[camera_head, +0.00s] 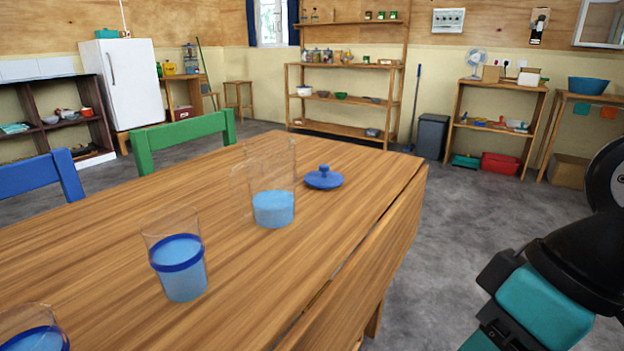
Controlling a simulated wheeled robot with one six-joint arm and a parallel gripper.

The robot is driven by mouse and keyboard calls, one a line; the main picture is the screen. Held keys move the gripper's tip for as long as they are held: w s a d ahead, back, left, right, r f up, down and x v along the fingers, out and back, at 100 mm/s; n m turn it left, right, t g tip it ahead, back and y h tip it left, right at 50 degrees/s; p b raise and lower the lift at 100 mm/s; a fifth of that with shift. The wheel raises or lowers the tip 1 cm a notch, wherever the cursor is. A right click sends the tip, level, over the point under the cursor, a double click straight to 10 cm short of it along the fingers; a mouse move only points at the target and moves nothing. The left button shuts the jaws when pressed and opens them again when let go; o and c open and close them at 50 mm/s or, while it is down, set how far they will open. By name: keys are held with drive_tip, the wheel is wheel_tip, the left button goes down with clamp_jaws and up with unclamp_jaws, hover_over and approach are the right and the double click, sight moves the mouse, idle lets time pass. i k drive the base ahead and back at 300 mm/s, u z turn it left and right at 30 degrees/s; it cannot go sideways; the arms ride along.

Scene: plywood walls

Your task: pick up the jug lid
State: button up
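The jug lid (323,178) is blue and round with a small knob on top. It lies flat on the wooden table (105,235), knob up, near the far right corner. A clear jug (273,205) with light blue liquid in its lower part stands just left of the lid, its top uncovered. Part of my arm, black and teal, shows at the lower right, beyond the table's right edge and well apart from the lid. My gripper's fingertips cannot be made out, so I cannot tell its opening.
A glass with a blue band (180,265) stands on the table in front of the jug, and another glass (38,340) is cut off at the lower left. Green (185,138) and blue (42,180) chairs line the far side. The grey floor at right is clear.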

sight(324, 178)
drive_tip(key=z, duration=1.05)
drive_tip(key=i, duration=1.45)
drive_tip(key=u, duration=2.95)
